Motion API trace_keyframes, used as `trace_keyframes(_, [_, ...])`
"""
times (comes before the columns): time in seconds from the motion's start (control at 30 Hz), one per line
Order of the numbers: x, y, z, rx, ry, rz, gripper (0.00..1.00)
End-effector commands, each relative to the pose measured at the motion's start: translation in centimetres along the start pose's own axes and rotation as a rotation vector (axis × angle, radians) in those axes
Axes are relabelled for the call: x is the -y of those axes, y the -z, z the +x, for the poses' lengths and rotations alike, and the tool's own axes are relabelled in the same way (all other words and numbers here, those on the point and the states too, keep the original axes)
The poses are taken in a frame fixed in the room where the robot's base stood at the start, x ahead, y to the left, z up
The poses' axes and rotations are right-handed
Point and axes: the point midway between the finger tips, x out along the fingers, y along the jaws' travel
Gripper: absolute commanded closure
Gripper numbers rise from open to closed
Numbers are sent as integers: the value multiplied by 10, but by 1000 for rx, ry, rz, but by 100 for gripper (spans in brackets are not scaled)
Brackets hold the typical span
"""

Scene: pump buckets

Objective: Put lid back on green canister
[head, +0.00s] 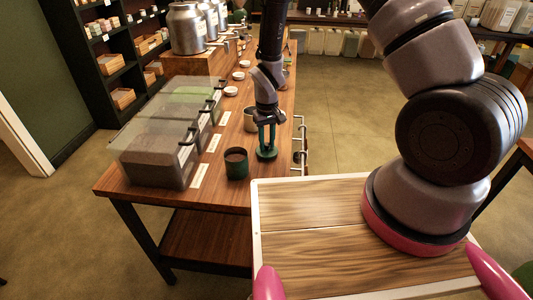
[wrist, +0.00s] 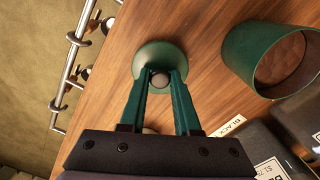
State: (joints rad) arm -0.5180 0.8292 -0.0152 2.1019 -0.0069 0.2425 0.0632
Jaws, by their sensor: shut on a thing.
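The green canister (head: 237,165) stands open and upright on the wooden table, with brown contents showing inside. It also shows at the right of the wrist view (wrist: 242,60). The round green lid (wrist: 152,52) has a small knob, which sits between my fingertips. My gripper (wrist: 160,77) is shut on this knob, its green fingers pointing down at the lid. In the head view my gripper (head: 267,148) and the lid (head: 266,156) are just right of the canister, apart from it. I cannot tell whether the lid touches the tabletop.
Clear-lidded bins (head: 155,155) with labels line the table's left side. Another open canister (head: 249,120) stands behind my gripper. Small white-topped jars (head: 231,91) and large metal canisters (head: 187,30) are farther back. A metal rail (head: 300,145) runs along the table's right edge.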

Motion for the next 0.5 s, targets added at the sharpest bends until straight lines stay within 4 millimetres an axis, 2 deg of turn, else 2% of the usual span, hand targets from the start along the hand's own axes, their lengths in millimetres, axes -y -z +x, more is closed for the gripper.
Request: trace_keyframes(0.5, [0,0,-21,0,0,0,91])
